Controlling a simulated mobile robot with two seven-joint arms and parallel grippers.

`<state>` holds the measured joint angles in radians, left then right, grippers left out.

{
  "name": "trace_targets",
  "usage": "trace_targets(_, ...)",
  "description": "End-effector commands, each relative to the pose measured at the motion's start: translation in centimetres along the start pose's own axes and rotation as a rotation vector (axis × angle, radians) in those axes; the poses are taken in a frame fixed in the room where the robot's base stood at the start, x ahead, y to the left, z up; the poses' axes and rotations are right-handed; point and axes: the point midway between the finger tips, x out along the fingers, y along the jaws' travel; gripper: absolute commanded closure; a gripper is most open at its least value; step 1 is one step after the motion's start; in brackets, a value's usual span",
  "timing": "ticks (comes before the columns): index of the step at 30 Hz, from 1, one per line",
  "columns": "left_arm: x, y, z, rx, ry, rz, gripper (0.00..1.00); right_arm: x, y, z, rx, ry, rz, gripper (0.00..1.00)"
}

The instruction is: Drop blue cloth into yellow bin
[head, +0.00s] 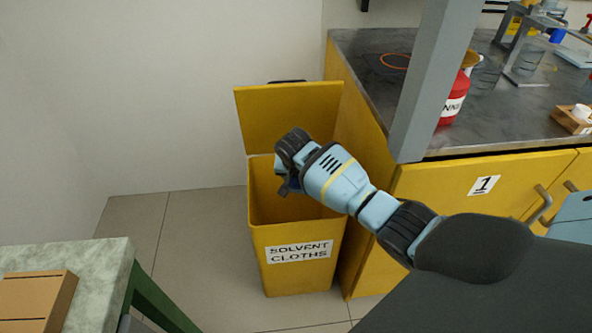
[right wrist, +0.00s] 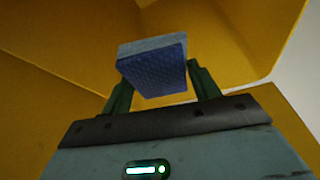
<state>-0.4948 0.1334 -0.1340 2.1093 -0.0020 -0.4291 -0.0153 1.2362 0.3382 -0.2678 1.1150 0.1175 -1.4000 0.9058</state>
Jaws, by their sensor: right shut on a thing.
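The yellow bin (head: 294,266), labelled "SOLVENT CLOTHS", stands on the floor with its lid (head: 290,112) raised at the back. My right gripper (head: 287,187) is over the bin's open mouth, its arm coming in from the right. In the right wrist view my right gripper (right wrist: 160,84) is shut on the blue cloth (right wrist: 155,72), a small folded block with a textured blue face and a paler side. Yellow bin walls (right wrist: 60,62) surround it there. In the head view the cloth is mostly hidden by the gripper. My left gripper is not in view.
A yellow cabinet (head: 465,185) with a dark worktop (head: 395,105) stands right of the bin, carrying a red container (head: 453,103) and other items. A pale table (head: 95,262) with a cardboard box (head: 35,300) is at the lower left. Floor left of the bin is clear.

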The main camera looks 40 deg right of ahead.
Motion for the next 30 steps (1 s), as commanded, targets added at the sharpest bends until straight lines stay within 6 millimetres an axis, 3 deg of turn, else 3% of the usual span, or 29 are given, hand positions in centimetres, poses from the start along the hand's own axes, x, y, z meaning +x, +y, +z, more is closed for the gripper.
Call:
trace_targets(3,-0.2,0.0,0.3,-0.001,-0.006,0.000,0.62,-0.1,0.0,-0.1,0.000,0.001,-0.001,0.60)
trace_targets(4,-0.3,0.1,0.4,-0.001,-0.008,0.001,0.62,-0.1,0.0,-0.1,0.000,0.001,-0.001,0.37)
trace_targets(9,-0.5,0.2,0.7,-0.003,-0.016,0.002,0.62,-0.1,0.0,-0.1,0.000,0.000,0.000,0.14)
trace_targets(20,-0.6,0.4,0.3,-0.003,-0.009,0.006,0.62,-0.7,-0.1,-0.1,0.000,0.000,-0.002,0.14)
trace_targets(30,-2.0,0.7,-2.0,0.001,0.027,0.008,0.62,-5.8,-0.1,-0.2,0.001,0.002,-0.003,0.14)
